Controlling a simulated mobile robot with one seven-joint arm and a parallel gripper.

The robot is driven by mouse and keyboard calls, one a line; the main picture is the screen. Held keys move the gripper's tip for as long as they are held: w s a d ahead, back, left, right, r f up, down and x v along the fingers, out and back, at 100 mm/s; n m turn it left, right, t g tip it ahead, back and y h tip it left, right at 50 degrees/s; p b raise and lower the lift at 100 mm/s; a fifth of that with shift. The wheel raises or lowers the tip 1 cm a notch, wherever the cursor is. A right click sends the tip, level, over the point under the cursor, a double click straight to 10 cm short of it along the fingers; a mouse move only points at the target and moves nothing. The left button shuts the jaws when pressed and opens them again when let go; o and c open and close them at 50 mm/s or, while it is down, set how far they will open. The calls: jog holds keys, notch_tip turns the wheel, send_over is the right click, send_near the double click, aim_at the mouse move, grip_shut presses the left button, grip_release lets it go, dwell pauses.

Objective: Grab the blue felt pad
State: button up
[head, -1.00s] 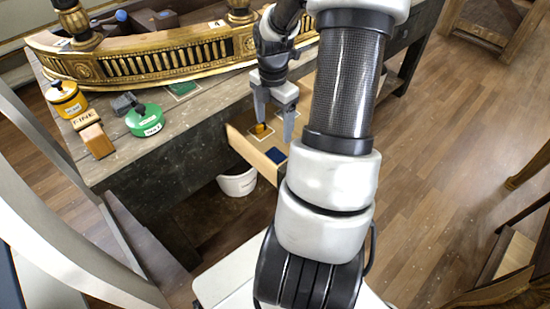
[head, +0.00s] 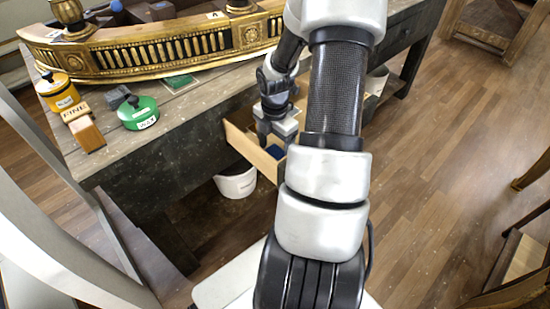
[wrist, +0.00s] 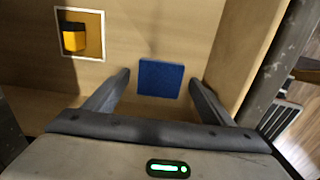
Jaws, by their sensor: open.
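The blue felt pad (wrist: 160,79) is a flat blue square lying on the floor of an open wooden drawer. It shows between my gripper's fingers in the wrist view, and a part of it (head: 275,151) shows in the head view. My gripper (wrist: 158,88) is open and empty, its fingers on either side of the pad's line of sight. In the head view my gripper (head: 275,140) is down at the drawer, with its fingertips hidden behind the drawer's front. I cannot tell how high the tips are above the pad.
The drawer's wall (head: 250,153) stands close around my gripper. A yellow-orange object (wrist: 74,37) sits in a white-outlined square inside the drawer. On the bench top are a green pot (head: 138,113), a yellow pot (head: 57,91) and a gilt railing (head: 160,52). A white bucket (head: 237,183) stands below.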

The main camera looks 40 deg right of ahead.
jog(key=c, duration=1.1)
jog(key=shift+r, duration=0.1)
jog(key=shift+c, duration=0.2)
